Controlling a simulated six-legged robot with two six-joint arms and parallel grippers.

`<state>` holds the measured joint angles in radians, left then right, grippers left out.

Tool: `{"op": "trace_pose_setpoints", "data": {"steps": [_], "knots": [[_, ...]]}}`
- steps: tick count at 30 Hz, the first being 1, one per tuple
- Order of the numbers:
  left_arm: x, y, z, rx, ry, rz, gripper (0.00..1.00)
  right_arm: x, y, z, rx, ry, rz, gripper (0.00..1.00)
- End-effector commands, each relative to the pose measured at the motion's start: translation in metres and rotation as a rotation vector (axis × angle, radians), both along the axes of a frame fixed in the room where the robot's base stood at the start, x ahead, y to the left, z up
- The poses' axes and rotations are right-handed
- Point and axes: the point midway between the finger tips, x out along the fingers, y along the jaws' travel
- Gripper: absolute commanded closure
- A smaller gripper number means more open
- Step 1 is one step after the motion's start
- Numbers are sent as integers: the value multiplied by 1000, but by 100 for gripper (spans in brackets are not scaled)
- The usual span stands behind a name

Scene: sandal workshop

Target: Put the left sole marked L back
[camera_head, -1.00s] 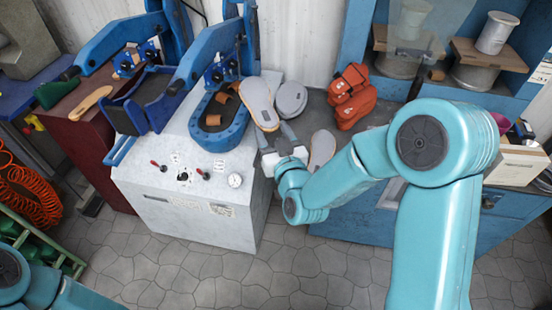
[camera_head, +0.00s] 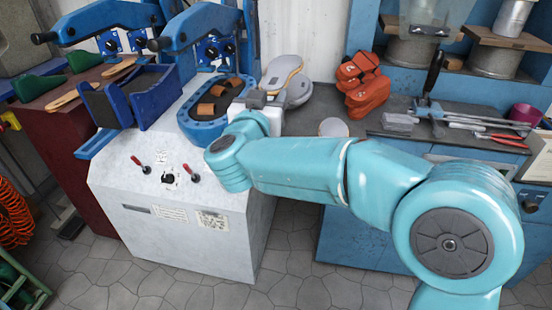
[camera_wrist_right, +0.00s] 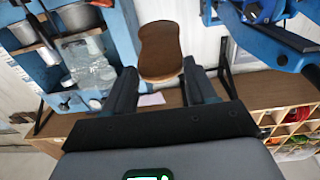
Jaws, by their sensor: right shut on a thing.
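My right gripper (camera_head: 262,97) is shut on a sole (camera_head: 281,70), grey on top with a tan edge. In the right wrist view the held sole (camera_wrist_right: 160,50) shows its brown face and stands out beyond the fingers (camera_wrist_right: 161,88). In the head view it is held in the air at the right edge of the white press. No L mark is readable on it. A rounded grey thing (camera_head: 299,91) shows just behind it. Another pale sole (camera_head: 333,127) lies on the blue bench, partly hidden by my right arm. My left gripper is out of view.
The white press (camera_head: 170,200) carries a blue oval tray (camera_head: 205,133) with brown pieces, close left of my gripper. Blue press arms rise behind. Orange objects (camera_head: 365,85) are stacked on the bench (camera_head: 400,150); tools (camera_head: 470,115) lie to the right.

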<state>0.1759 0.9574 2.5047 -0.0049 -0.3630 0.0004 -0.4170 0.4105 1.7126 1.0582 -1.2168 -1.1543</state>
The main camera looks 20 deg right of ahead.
Motion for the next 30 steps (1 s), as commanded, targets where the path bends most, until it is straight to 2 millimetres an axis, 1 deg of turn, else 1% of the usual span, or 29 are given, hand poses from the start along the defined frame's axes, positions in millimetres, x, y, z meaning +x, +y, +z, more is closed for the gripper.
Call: {"op": "trace_pose_setpoints", "data": {"steps": [1,6,9,12,19,25,27,30], "knots": [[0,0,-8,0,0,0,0,0,0,-17,-3,6,-1,64],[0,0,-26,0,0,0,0,-1,1,-69,-5,6,-1,64],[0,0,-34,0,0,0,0,-1,1,-97,-5,6,0,64],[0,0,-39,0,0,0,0,-1,1,-117,-3,3,0,64],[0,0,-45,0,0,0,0,-2,1,-139,-2,1,-1,64],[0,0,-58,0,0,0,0,-1,1,-178,-3,3,0,64],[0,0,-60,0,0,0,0,-1,1,-185,-2,2,0,64],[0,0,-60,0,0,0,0,-2,1,-189,-1,0,0,64]]}}
